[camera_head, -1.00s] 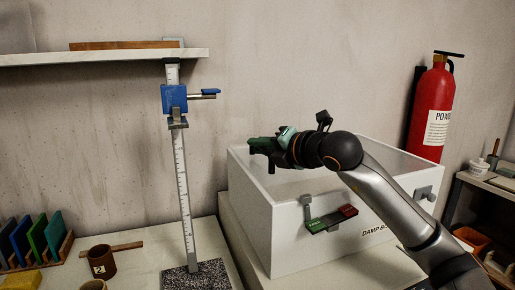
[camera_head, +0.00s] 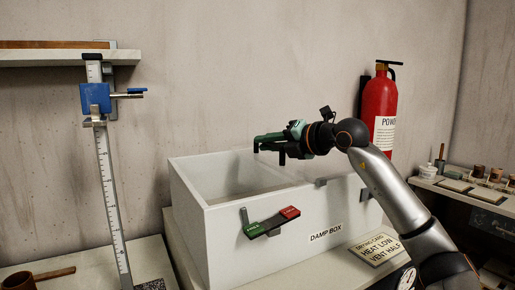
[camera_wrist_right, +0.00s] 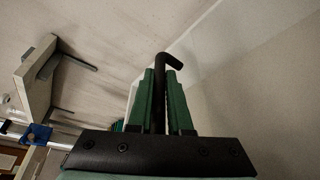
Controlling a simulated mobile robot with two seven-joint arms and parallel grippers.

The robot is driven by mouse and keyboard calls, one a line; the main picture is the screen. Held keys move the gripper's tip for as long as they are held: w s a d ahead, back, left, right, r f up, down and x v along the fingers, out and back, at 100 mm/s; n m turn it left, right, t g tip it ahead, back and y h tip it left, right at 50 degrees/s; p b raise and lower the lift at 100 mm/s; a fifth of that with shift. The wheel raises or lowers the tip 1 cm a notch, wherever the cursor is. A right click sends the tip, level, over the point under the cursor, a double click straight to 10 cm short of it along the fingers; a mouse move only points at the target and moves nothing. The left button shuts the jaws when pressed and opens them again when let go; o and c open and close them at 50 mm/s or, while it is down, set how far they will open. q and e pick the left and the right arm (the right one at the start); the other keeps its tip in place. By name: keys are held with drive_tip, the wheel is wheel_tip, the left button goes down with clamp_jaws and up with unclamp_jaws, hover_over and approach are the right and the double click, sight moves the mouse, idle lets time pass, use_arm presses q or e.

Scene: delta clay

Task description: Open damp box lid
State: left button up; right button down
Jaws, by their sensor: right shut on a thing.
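The white damp box (camera_head: 240,253) stands on the bench with a "DAMP BOX" label on its front. Its top shows open over much of its width, with the inner walls (camera_head: 205,178) visible. I cannot make out a separate lid in the head view. My right gripper (camera_head: 268,148) is above the box opening, reaching left. In the right wrist view its green fingers (camera_wrist_right: 164,100) are shut on a dark bent rod (camera_wrist_right: 172,62), which looks like a handle. A pale panel edge runs behind it. My left gripper is not in view.
A red fire extinguisher (camera_head: 379,105) hangs behind my right arm.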

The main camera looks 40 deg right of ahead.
drive_tip(key=shift+d, duration=0.1)
drive_tip(key=c, duration=1.2)
unclamp_jaws()
drive_tip(key=shift+c, duration=0.2)
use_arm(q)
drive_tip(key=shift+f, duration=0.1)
use_arm(e)
drive_tip(key=shift+o, duration=0.6)
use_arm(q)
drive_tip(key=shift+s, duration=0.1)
use_arm(e)
drive_tip(key=shift+s, duration=0.1)
